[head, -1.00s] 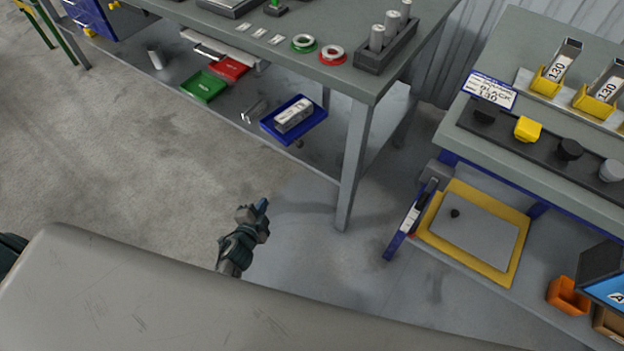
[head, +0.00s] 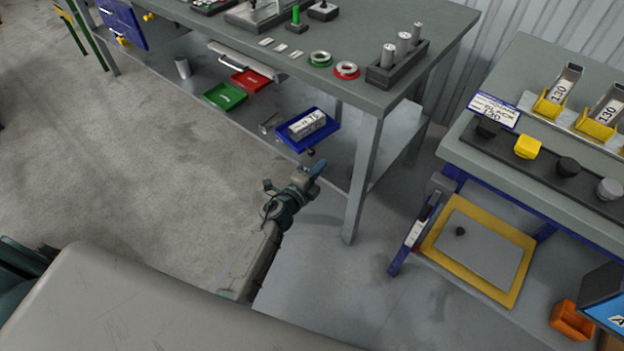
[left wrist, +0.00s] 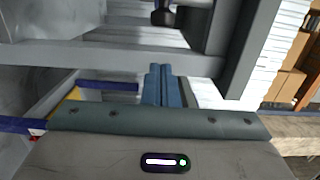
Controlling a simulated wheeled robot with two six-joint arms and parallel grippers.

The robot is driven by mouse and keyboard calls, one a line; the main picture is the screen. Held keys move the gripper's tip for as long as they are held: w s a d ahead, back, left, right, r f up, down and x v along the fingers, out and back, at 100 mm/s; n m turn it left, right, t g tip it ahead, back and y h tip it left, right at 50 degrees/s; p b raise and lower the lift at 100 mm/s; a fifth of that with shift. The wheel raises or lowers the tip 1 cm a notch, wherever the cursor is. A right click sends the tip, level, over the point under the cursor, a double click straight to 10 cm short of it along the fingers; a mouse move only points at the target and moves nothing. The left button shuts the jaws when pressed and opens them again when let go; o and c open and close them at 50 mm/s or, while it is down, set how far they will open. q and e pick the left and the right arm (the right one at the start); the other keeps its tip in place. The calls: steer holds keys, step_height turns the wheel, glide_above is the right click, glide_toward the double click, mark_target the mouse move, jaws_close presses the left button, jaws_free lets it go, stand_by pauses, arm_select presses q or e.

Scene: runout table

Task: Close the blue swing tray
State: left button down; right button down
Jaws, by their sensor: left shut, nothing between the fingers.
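The blue swing tray (head: 298,146) juts out under the edge of the grey table in the head view, with a pale labelled box (head: 308,124) lying in it. A small dark knob (head: 311,152) shows just below its front edge. My left gripper (head: 319,168) is shut and empty, its blue fingertips close below the knob in the picture; I cannot tell if they touch. In the left wrist view the shut fingers (left wrist: 163,86) point ahead, and a dark round part (left wrist: 163,16) shows at the top. My right gripper is not in view.
The table leg (head: 362,180) stands just right of my left gripper. A green tray (head: 225,96) and a red tray (head: 250,82) sit farther left under the table. A second bench (head: 560,190) with a yellow-framed panel (head: 432,240) is at right. Open floor lies left.

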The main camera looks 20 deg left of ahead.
arm_select(q)
steer(key=a, duration=0.1)
steer(key=w+a, duration=0.1)
steer(key=shift+w+a, duration=0.15)
steer(key=shift+a, duration=0.25)
steer(key=shift+a, duration=0.15)
